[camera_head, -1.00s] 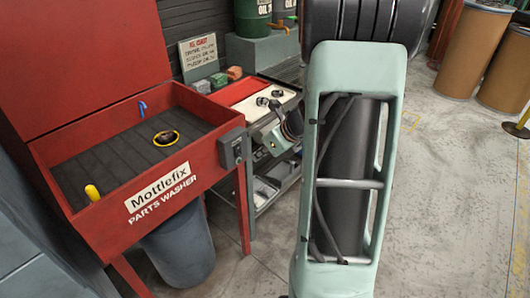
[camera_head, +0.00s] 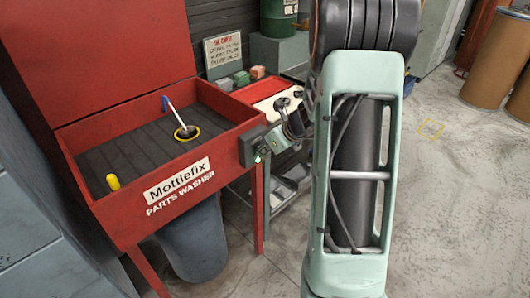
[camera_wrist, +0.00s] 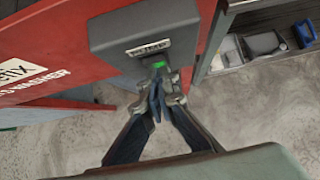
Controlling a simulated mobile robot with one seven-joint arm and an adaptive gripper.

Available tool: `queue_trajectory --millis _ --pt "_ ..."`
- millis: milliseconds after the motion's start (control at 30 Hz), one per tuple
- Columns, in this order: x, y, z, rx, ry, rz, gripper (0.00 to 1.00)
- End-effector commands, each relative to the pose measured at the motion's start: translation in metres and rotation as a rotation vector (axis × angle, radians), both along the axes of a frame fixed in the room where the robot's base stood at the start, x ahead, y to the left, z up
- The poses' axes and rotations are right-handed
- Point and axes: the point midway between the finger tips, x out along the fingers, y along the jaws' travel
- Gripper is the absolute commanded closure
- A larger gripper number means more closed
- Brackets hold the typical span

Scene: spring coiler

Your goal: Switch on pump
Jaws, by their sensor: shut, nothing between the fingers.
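The pump switch box (camera_head: 248,152) is a dark grey box on the right end of the red parts washer (camera_head: 180,185). In the wrist view the box (camera_wrist: 112,38) carries a small label that seems to read PUMP, with a lit green light (camera_wrist: 158,64) below it. My gripper (camera_wrist: 157,92) is shut and empty, its fingertips right at the light; I cannot tell whether they touch. A pale stream (camera_head: 176,115) runs from the blue spout (camera_head: 165,103) to the yellow-ringed drain (camera_head: 187,134) in the basin.
A grey bin (camera_head: 190,245) stands under the washer. A cart (camera_head: 285,100) with trays stands right behind it, close to my gripper. A sign (camera_head: 223,53) and a green drum (camera_head: 278,18) are at the back. Open floor lies to the right.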

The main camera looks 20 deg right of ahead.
Motion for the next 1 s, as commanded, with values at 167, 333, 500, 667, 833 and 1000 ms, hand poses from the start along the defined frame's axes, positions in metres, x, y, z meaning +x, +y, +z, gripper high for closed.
queue_trajectory --millis 167,333,500,667,833,1000 --pt "0.000 0.001 0.000 0.001 -0.001 0.001 1.00" --pt "0.000 0.001 0.004 0.001 -0.002 0.001 1.00" --pt "0.001 0.001 0.013 0.001 -0.003 0.002 1.00" --pt "0.001 0.001 0.018 0.001 -0.004 0.002 1.00" --pt "0.001 0.001 0.017 0.001 -0.004 0.002 1.00" --pt "0.001 0.001 0.017 0.001 -0.003 0.002 1.00"
